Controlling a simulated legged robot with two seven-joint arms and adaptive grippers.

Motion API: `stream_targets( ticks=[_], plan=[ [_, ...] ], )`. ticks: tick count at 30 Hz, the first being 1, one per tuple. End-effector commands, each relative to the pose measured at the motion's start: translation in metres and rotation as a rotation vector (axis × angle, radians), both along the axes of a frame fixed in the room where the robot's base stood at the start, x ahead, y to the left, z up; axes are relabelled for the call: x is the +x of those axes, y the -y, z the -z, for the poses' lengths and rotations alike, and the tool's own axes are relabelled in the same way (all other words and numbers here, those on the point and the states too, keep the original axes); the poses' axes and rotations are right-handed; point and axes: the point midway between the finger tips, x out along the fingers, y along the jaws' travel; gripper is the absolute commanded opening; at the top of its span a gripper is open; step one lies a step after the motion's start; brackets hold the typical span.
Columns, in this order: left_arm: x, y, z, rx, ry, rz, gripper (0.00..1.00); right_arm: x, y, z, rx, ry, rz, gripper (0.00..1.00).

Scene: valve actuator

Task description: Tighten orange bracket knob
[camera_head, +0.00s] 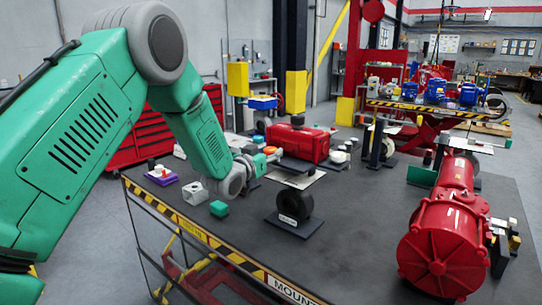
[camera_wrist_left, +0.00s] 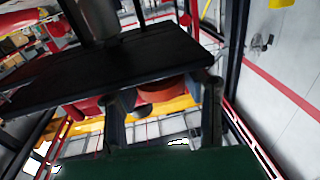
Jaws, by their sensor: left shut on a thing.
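The orange knob (camera_head: 270,150) shows as a small orange patch at the end of my left arm, in front of the red actuator body on the table. In the left wrist view the round orange knob (camera_wrist_left: 162,90) sits under a dark flat bracket plate (camera_wrist_left: 110,68), between the two fingers. My left gripper (camera_wrist_left: 165,112) is shut on the knob, with a finger on either side of it. In the head view my left gripper (camera_head: 262,159) is small and partly hidden by its wrist. My right gripper is in neither view.
The dark table (camera_head: 345,255) has a striped front edge. A red actuator (camera_head: 300,142) stands behind the knob, and a large red cylinder (camera_head: 443,245) lies at right. The front middle is clear.

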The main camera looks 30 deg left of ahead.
Motion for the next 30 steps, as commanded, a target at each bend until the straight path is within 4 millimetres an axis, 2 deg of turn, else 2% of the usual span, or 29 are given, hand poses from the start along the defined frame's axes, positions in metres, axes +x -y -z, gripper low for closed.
stream_targets(
  ticks=[18, 30],
  plan=[
    [0.001, -0.006, -0.001, 0.002, 0.001, 0.554, 0.07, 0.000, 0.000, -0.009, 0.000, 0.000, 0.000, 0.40],
    [0.002, -0.007, -0.001, 0.000, 0.002, 0.755, 0.07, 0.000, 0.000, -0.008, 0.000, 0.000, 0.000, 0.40]
  ],
)
